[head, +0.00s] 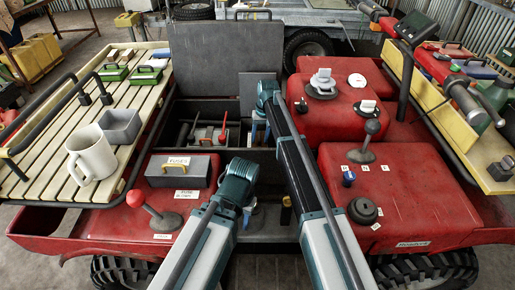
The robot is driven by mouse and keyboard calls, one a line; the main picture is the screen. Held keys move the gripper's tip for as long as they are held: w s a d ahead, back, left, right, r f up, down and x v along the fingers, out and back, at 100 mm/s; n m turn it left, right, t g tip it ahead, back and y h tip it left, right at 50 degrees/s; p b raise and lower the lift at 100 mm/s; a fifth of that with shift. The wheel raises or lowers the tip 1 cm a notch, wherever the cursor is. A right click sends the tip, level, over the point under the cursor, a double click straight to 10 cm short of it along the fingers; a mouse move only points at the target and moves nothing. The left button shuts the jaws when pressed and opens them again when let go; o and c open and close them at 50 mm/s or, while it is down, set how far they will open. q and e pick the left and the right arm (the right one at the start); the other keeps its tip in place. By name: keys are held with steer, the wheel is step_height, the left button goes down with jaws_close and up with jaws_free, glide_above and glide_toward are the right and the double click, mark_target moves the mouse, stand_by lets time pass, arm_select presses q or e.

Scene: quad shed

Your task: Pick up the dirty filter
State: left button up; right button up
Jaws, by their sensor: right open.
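I cannot make out the dirty filter for certain; the dark open bay (238,164) in the middle of the red quad is partly covered by my arms.
The left slatted rack (60,150) holds a white mug (91,154), a grey bin (120,126) and green boxes. A grey fuses box (182,171) and red-knobbed lever (152,211) stand left of the bay. The red tank (335,117) and handlebar (455,88) are at right.

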jaws_close()
stand_by(1.4)
